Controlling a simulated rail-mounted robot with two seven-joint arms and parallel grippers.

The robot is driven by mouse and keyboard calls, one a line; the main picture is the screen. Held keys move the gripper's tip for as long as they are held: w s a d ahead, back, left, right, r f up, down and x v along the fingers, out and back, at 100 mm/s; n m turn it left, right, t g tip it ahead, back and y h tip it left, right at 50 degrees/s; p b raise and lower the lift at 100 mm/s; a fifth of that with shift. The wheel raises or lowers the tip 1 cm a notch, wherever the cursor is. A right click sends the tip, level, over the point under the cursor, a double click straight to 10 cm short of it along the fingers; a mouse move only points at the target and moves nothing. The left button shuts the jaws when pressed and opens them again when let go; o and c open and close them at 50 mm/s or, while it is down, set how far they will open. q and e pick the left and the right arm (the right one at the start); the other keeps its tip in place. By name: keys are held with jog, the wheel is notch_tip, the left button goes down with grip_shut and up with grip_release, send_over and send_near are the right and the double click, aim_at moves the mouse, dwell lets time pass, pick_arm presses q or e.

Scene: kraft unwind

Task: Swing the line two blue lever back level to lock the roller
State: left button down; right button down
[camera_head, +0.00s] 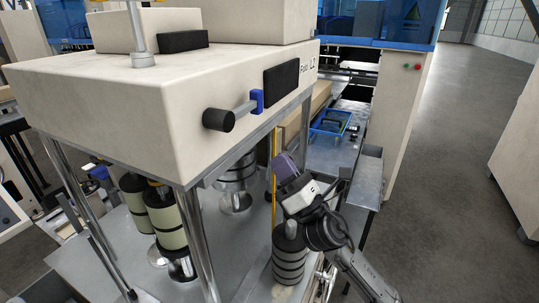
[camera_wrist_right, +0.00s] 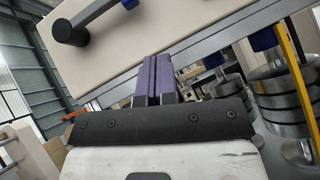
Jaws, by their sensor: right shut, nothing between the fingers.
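The blue lever (camera_head: 257,101) is on the side face of the cream machine housing (camera_head: 110,95). Its grey bar runs from a black round pivot (camera_head: 218,119) to the blue end, roughly parallel to the housing's lower edge, so it looks about level. In the right wrist view the pivot (camera_wrist_right: 70,32) and bar show at upper left, with the blue end (camera_wrist_right: 130,3) at the top edge. My right gripper (camera_head: 287,167), with purple fingers, is below and right of the lever, clear of it. Its fingers (camera_wrist_right: 153,78) are shut and empty. My left gripper is not in view.
Below the housing are metal legs, a yellow upright (camera_head: 273,165) and stacked dark discs (camera_head: 289,255) by my right wrist. Cream-and-black rollers (camera_head: 167,222) stand left. A blue tray (camera_head: 330,123) sits on the bench behind. Open floor (camera_head: 440,200) lies right.

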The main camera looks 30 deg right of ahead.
jog(key=shift+w+d+b+v, duration=0.15)
jog(key=shift+b+v, duration=0.1)
jog(key=shift+v, duration=0.5)
jog(key=shift+d+b+v, duration=0.15)
jog(key=shift+b+v, duration=0.05)
jog(key=shift+v, duration=0.5)
jog(key=shift+w+d+b+v, duration=0.15)
jog(key=shift+b+v, duration=0.1)
jog(key=shift+v, duration=0.5)
jog(key=shift+f+m, duration=0.15)
jog(key=shift+m, duration=0.15)
